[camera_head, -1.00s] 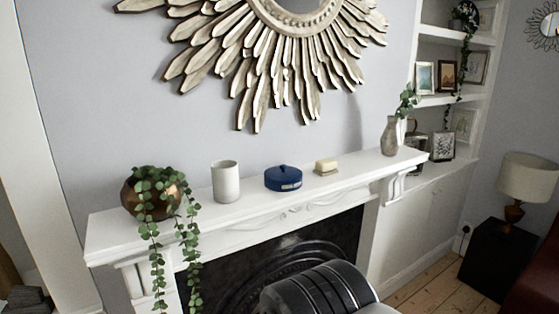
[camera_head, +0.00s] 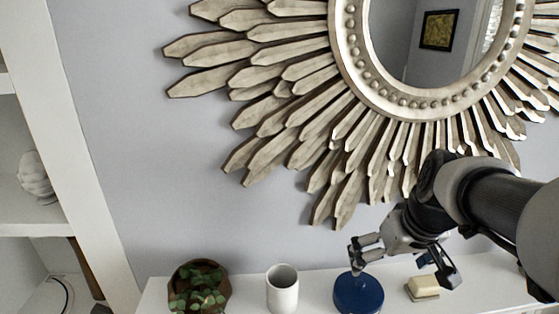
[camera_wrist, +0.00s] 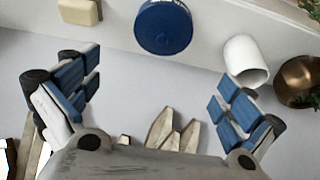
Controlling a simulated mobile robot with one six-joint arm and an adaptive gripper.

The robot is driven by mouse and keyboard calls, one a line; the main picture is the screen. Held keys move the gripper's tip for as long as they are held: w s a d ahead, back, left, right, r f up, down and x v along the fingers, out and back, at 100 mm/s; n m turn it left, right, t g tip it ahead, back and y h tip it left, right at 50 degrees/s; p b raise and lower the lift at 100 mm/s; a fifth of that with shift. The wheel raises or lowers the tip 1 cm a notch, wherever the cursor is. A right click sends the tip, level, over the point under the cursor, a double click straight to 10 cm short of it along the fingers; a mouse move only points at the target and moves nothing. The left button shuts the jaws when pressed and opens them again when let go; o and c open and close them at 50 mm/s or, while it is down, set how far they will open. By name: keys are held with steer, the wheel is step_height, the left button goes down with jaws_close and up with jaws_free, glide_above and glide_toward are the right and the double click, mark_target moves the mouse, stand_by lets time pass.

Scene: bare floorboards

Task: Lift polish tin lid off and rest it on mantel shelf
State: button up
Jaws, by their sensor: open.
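The round blue polish tin (camera_head: 358,295) stands on the white mantel shelf (camera_head: 322,296), between a white cup and a cream block. Its smooth blue top also shows at the upper middle of the wrist view (camera_wrist: 163,28); the lid appears seated on it. My gripper (camera_head: 408,262) is open and empty, above the back of the shelf near the tin. In the head view one finger is just above the tin and the other is over the cream block. In the wrist view the tin lies beyond the fingertips (camera_wrist: 158,85), not between them.
The white cup (camera_head: 283,289) stands left of the tin, and the cream block (camera_head: 423,287) close on its right. A copper pot with a plant (camera_head: 198,287) is further left. The sunburst mirror (camera_head: 345,110) hangs on the wall close behind my arm. Shelf between cup and tin is bare.

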glide_above(362, 285)
steer(key=s, duration=0.3)
steer(key=f, duration=0.9)
steer(key=shift+w+f+b, duration=0.2)
steer(key=shift+f+b, duration=0.15)
steer(key=shift+b, duration=0.05)
steer(key=shift+x, duration=3.05)
steer(key=shift+w+r, duration=0.1)
